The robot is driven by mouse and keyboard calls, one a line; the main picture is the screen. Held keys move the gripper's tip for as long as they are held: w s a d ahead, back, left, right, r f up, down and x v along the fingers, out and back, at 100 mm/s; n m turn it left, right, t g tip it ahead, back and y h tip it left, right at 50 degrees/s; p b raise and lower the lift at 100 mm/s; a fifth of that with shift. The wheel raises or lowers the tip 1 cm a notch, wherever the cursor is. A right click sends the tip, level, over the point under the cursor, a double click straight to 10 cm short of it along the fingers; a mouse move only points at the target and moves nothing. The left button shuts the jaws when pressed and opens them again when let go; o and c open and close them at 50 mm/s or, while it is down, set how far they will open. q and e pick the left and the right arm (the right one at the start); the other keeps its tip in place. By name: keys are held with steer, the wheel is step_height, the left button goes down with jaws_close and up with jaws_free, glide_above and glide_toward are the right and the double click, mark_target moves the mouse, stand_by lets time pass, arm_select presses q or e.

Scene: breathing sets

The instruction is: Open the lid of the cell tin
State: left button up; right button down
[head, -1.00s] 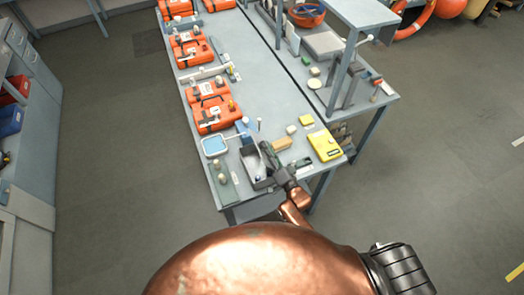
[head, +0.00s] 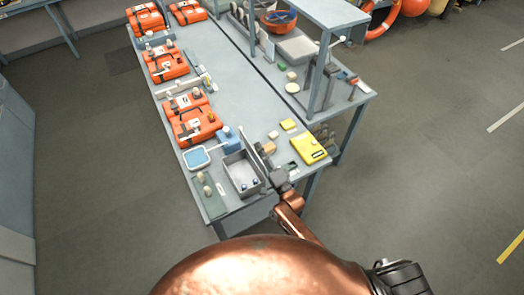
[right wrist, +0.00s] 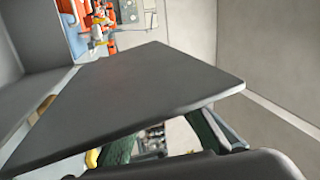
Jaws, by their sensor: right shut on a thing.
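The cell tin (head: 241,180) is an open-topped grey box at the near end of the bench in the head view. Its inside shows, with a few small cells (head: 250,183) on the floor. The grey lid (head: 259,161) stands raised along the tin's right side. In the right wrist view the lid (right wrist: 140,95) is a large dark plate across the middle. My right gripper (head: 275,178) is at the lid, on the tin's right side, and shut on it; its fingertips are partly hidden. My left gripper is not in view.
A yellow case (head: 309,148) lies to the right. Orange cases (head: 196,126) line the bench's left side. The bench middle is clear.

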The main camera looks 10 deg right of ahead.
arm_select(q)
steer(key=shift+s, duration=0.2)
arm_select(e)
steer(key=c, duration=1.7)
jaws_free()
steer(key=shift+c, duration=0.2)
steer(key=v, duration=1.2)
